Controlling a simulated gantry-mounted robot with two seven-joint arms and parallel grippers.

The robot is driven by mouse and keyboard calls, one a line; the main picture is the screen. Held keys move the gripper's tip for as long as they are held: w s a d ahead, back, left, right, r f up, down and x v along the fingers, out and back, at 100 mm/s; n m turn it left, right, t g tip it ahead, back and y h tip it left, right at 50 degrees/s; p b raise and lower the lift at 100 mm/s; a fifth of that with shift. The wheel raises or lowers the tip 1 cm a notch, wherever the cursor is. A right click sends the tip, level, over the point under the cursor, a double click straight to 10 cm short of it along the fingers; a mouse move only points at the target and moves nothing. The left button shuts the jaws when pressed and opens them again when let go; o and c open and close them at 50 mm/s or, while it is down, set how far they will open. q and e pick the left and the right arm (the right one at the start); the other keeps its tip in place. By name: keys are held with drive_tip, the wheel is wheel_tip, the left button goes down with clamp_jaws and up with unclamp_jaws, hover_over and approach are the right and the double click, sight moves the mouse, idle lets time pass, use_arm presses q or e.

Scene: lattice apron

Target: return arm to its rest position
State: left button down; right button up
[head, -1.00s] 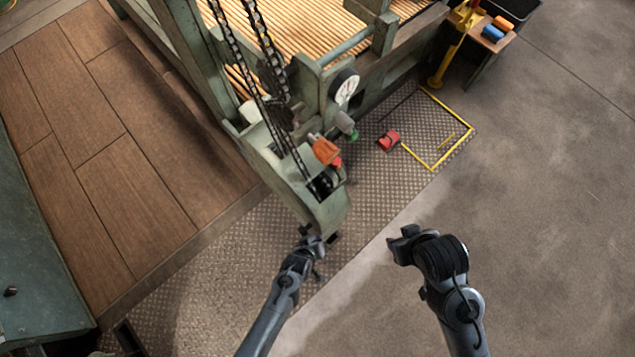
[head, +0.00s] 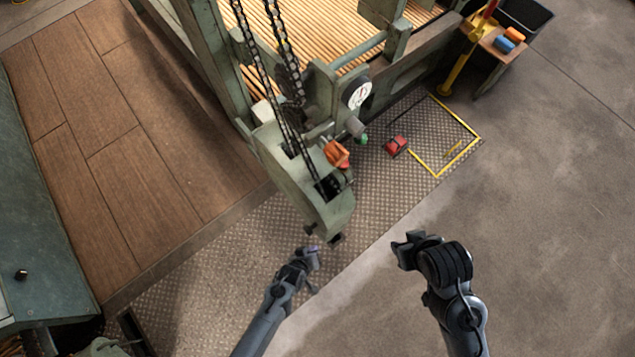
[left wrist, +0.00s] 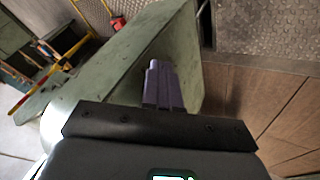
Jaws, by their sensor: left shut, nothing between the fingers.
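My left gripper (head: 312,251) is in the lower middle of the head view, over the diamond-plate floor, just below the lower end of the green machine housing (head: 322,215). Its fingers are shut with nothing between them; in the left wrist view the purple-grey fingers (left wrist: 162,85) lie side by side in front of a green panel (left wrist: 120,65). My right arm stands to the right in the head view, with its end (head: 408,250) over the bare concrete; its fingers are too dark and small to read.
The green machine carries chains (head: 285,80), a round gauge (head: 358,93) and an orange part (head: 336,153). A red object (head: 396,146) lies by a yellow floor outline (head: 460,155). Wooden planks (head: 130,170) fill the left. Concrete at right is open.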

use_arm(q)
drive_tip(key=s+a+r+p, duration=0.2)
drive_tip(key=s+r, duration=0.4)
drive_tip(key=w+a+r+m+y, duration=0.1)
drive_tip(key=w+a+r, duration=0.1)
drive_tip(key=a+r, duration=0.55)
drive_tip(key=w+a+r+y, duration=0.15)
drive_tip(key=a+r, duration=0.35)
drive_tip(key=r, duration=0.6)
drive_tip(key=w+a+r+m+y, duration=0.1)
drive_tip(key=w+a+r, duration=0.1)
drive_tip(key=a+r, duration=0.55)
drive_tip(key=s+r+g+p, duration=0.1)
drive_tip(key=s+r+p, duration=0.1)
drive_tip(key=r+p, duration=0.8)
drive_tip(key=s+r+m+g+p, duration=0.1)
drive_tip(key=r+p, duration=1)
drive_tip(key=r, duration=0.4)
drive_tip(key=shift+s+d+m, duration=0.3)
drive_tip(key=shift+s+d, duration=0.05)
drive_tip(key=shift+d, duration=0.05)
drive_tip(key=shift+y, duration=0.25)
